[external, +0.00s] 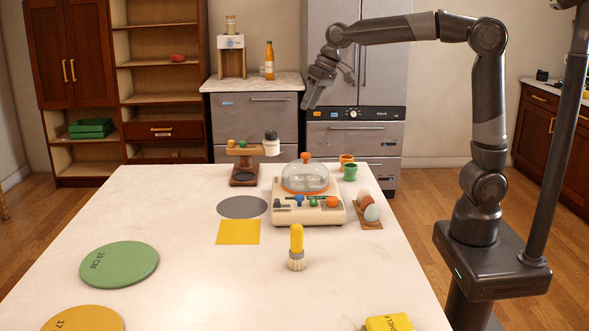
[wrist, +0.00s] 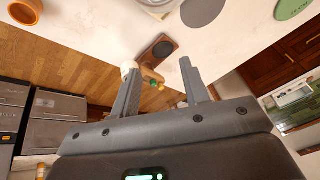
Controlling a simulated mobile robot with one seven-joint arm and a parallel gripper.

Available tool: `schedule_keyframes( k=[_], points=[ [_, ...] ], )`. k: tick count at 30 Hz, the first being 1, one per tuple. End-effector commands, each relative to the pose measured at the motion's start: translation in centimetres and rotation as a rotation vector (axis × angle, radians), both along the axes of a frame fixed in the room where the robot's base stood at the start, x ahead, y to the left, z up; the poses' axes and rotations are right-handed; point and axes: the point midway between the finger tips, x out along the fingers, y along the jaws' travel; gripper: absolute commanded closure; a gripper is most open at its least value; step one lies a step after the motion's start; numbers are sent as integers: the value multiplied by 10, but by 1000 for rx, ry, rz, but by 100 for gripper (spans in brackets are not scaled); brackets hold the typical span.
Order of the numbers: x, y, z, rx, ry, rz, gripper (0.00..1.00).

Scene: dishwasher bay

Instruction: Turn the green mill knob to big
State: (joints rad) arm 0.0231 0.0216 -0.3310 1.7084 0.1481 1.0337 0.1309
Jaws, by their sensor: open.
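A white jar with a dark top (external: 271,144) is at the crossbar's right end. My gripper (external: 318,88) is open and empty, raised in the air beyond and to the right of the stand. In the wrist view the stand (wrist: 150,58) and its green knob (wrist: 161,87) show between the open fingers, well apart from them. The size markings by the knob cannot be read.
A cream egg cooker (external: 285,215) with a domed lid and several coloured controls, one green (external: 313,203), stands right of the stand. Eggs (external: 370,208), cups (external: 350,172) and a yellow brush (external: 296,245) are nearby. The table's left part is partly clear.

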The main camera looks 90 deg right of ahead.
Motion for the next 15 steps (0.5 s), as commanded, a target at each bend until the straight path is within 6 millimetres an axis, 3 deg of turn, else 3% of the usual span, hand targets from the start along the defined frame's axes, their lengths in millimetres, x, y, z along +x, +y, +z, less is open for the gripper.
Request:
schedule_keyframes(
  k=[5, 15],
  points=[
    [38, -17, -5, -63, 26, -2, 58],
    [141, -91, -42, -172, 69, -16, 58]
  ],
)
